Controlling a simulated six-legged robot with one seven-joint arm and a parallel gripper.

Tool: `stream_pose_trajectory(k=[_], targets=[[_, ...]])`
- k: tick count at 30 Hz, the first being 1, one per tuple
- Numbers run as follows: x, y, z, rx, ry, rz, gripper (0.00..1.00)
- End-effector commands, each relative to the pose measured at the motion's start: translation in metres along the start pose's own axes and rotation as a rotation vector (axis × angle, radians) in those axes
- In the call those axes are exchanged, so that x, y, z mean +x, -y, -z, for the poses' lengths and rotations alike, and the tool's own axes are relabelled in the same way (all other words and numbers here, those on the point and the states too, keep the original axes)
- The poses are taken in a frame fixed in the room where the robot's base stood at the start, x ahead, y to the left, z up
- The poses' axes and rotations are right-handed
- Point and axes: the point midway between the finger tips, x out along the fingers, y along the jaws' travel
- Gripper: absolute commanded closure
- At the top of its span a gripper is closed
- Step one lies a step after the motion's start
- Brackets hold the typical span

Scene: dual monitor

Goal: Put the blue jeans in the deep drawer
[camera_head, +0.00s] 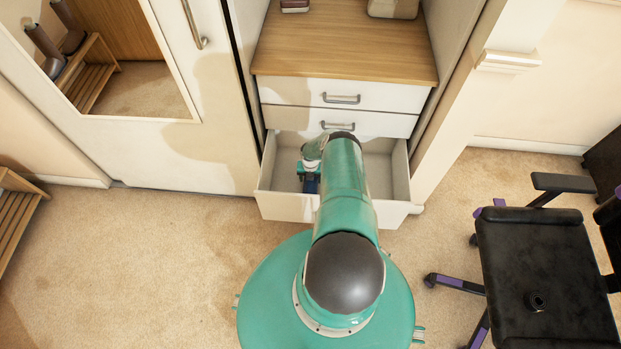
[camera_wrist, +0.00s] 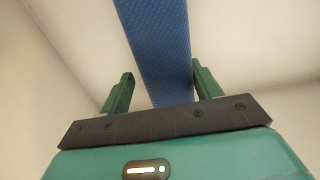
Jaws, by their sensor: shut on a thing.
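The blue jeans (camera_head: 311,187) show as a small dark blue patch inside the deep drawer (camera_head: 283,207), near its left side. In the wrist view the jeans (camera_wrist: 158,45) are a long blue textured strip between the two green fingers. My gripper (camera_head: 309,176) is shut on the jeans and is inside the drawer opening. Its fingers also show in the wrist view (camera_wrist: 162,88). The drawer is pulled out, white outside and pale inside. My arm hides its middle. I cannot tell whether the jeans touch the drawer floor.
Shut white drawers (camera_head: 300,92) sit above the open one, under a wooden top (camera_head: 345,50). A mirrored door (camera_head: 190,130) stands to the left. A black office chair (camera_head: 548,270) stands on the right. A slatted wooden rack (camera_head: 12,215) is at the far left. Carpet on the left is clear.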

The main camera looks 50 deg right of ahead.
Motion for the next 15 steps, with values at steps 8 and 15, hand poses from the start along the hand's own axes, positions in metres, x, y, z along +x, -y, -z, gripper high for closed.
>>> stream_pose_trajectory(k=[8,15], targets=[[0.0021,-0.0005,-0.0008,0.0,0.001,0.0,0.79],[0.002,-0.0003,-0.0004,0.0,0.0,0.0,0.15]])
